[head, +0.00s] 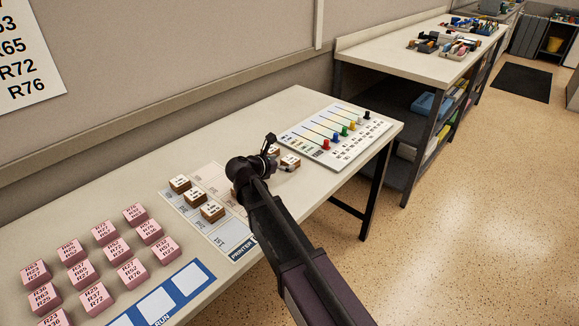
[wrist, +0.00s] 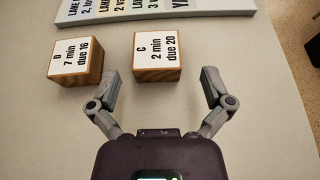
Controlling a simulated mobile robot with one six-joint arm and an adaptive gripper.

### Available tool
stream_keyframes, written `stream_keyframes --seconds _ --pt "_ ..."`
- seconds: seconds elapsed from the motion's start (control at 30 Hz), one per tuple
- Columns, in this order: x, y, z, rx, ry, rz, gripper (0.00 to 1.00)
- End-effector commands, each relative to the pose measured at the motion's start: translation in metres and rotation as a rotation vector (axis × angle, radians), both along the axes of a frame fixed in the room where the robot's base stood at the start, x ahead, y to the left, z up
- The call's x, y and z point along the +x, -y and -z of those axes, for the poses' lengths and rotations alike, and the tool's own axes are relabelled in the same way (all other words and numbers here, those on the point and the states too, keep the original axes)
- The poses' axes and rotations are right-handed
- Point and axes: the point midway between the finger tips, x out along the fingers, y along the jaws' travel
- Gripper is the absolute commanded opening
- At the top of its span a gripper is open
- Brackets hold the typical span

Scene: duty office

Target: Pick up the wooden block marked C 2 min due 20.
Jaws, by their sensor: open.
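The wooden block marked C 2 min due 20 (wrist: 157,58) sits on the table, its white label facing up, in the wrist view. My gripper (wrist: 163,78) is open, with one finger on each side of this block's near part; I cannot tell whether either finger touches it. The wooden block marked D 7 min due 16 (wrist: 75,62) stands just left of it, close to my left finger. In the head view my gripper (head: 277,150) is over the table near two small wooden blocks, partly hidden by my arm; their labels are too small to read there.
A white board with coloured pegs (head: 335,136) lies just beyond the blocks. A printer sheet (head: 232,238) holds several wooden blocks left of my arm. Several pink blocks (head: 105,232) and a blue-edged run strip (head: 158,304) lie farther left. Bare tabletop (head: 350,172) shows at right.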

Motion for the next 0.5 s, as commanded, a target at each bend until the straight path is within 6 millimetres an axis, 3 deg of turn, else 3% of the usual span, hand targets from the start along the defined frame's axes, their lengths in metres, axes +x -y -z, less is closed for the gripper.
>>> stream_keyframes --seconds 0.5 --pt "0.0056 0.0042 0.0031 0.0 0.0 0.0 1.0"
